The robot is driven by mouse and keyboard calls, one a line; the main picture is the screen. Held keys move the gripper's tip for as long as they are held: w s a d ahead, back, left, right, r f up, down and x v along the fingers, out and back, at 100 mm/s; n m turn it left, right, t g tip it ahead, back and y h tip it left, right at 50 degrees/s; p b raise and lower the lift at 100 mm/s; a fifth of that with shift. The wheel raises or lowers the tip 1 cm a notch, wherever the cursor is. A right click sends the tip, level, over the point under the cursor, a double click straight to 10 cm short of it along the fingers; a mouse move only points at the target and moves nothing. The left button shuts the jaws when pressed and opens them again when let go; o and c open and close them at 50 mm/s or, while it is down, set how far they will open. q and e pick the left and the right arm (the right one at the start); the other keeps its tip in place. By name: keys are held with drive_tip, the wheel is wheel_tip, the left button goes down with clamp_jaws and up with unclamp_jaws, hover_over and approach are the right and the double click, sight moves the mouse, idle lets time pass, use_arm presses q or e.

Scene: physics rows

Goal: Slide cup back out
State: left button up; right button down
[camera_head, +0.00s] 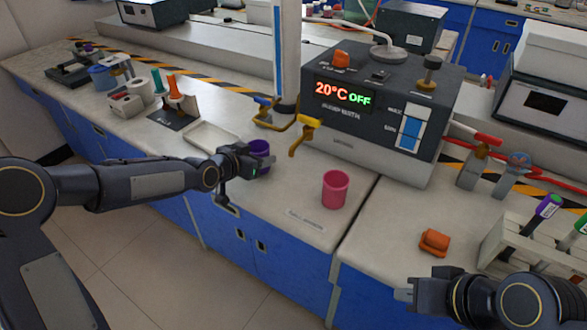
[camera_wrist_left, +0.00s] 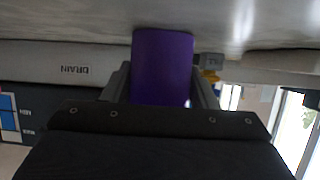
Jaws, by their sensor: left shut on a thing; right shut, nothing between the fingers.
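A purple cup (camera_head: 260,150) stands on the bench top, left of the water bath's front. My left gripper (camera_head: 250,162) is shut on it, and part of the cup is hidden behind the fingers. In the left wrist view the purple cup (camera_wrist_left: 162,66) sits between the two fingers (camera_wrist_left: 162,88). A pink cup (camera_head: 335,189) stands upright on the bench to the right, apart from the left gripper. My right gripper (camera_head: 412,290) is shut and empty at the lower right, near the bench's front edge.
The water bath (camera_head: 375,110) reads 20°C OFF, with yellow-handled taps (camera_head: 305,132) low on its left. A shallow pale tray (camera_head: 212,138) lies left of the purple cup. An orange object (camera_head: 434,241) and a rack (camera_head: 520,250) are at right. Bench between the cups is clear.

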use_arm(q)
drive_tip(key=shift+w+a, duration=0.4)
drive_tip(key=shift+a, duration=0.35)
drive_tip(key=o, duration=0.8)
drive_tip(key=shift+c, duration=0.2)
drive_tip(key=shift+p+v, duration=0.85)
drive_tip(key=shift+v, duration=1.45)
drive_tip(key=shift+p+v, duration=1.25)
drive_tip(key=shift+v, duration=0.7)
drive_tip(key=shift+s+a, duration=0.1)
drive_tip(key=shift+s, duration=0.1)
